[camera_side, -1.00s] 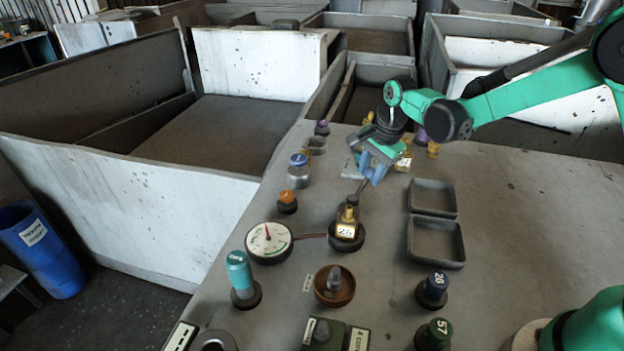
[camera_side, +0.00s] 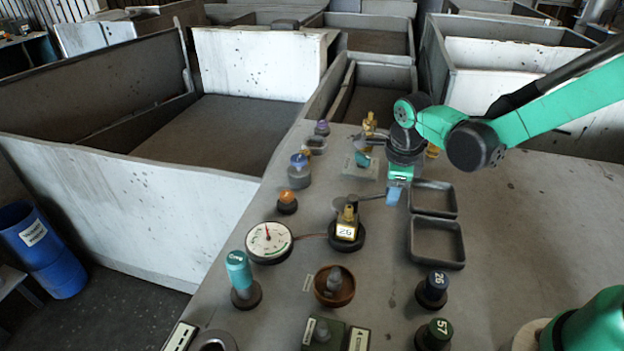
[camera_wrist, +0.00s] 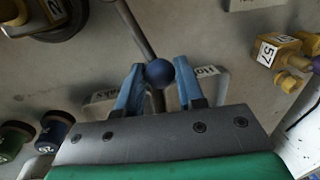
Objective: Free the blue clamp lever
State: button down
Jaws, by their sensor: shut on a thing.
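The clamp lever is a thin grey rod (camera_side: 371,197) that reaches rightward from the top of a brass fitting with a white number tag (camera_side: 346,231). My gripper (camera_side: 393,196) is at the free end of the rod, left of the grey trays. In the wrist view a blue ball knob (camera_wrist: 159,73) sits at the rod's end, between the two blue fingertips of my gripper (camera_wrist: 160,80). My gripper is shut on this knob. In the side view the fingers hide the knob.
Two grey trays (camera_side: 463,244) lie close to the right of my gripper. A dial gauge (camera_side: 268,242) stands left of the brass fitting and a brown bowl (camera_side: 346,295) in front of it. Brass pieces (camera_side: 369,122) stand behind.

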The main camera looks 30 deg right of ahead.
jog(key=shift+s+a+m, duration=0.25)
jog(key=shift+s+m, duration=0.1)
jog(key=shift+m, duration=0.3)
jog(key=shift+s+a+m, duration=0.2)
jog(key=shift+s+m, duration=0.1)
jog(key=shift+m, duration=0.35)
jog(key=c, duration=0.5)
grip_release()
jog(key=shift+c, duration=0.2)
jog(key=r, duration=0.3)
jog(key=a+r, duration=0.1)
jog(key=r, duration=0.1)
jog(key=shift+s+r, duration=0.3)
jog(key=shift+s, duration=0.05)
